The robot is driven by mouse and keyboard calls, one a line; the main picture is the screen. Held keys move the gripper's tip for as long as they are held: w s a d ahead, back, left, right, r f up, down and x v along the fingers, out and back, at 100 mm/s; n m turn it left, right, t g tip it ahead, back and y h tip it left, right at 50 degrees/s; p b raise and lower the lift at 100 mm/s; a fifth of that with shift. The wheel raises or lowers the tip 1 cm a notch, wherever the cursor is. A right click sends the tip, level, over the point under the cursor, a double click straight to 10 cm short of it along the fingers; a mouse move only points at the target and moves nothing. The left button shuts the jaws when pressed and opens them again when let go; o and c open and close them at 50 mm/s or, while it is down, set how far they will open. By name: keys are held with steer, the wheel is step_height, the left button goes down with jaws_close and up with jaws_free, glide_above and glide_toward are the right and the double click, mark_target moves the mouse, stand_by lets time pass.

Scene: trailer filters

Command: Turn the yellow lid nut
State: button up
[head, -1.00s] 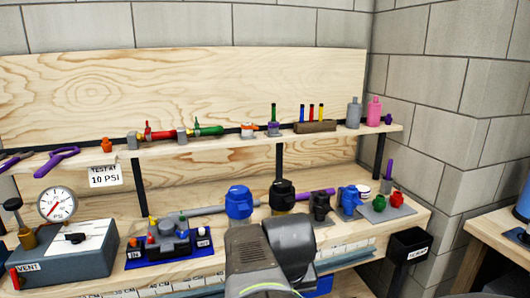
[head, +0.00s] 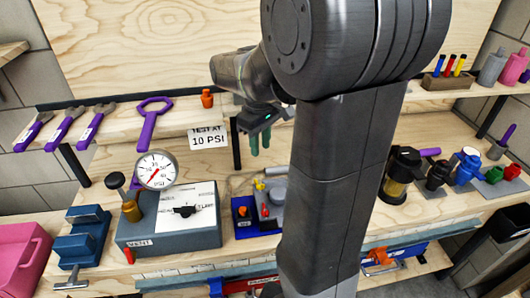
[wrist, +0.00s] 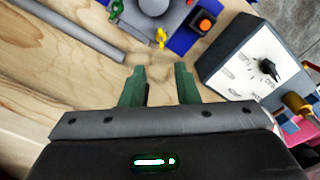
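The small yellow nut (head: 259,185) stands at the left of a grey device (head: 272,198) on a blue tray (head: 243,230). In the wrist view the yellow nut (wrist: 161,38) lies ahead of my fingertips, beside the device's grey round lid. My gripper (wrist: 159,72) is open, its two green fingers apart with nothing between them. In the head view my gripper (head: 260,150) hangs above and behind the device, apart from the nut. My arm hides part of the device's right side.
A grey test box (head: 170,222) with a pressure gauge (head: 156,170) stands left of the tray. Above is a shelf with purple tools (head: 150,120) and an orange fitting (head: 207,98). A blue vise (head: 82,245) sits farther left. Black and blue filter housings stand right of my arm.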

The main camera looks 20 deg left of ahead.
mark_target(261, 183)
step_height(261, 183, down, 14)
steer(key=shift+r, duration=0.15)
stand_by(0.3)
steer(key=shift+c, duration=0.5)
jaws_close()
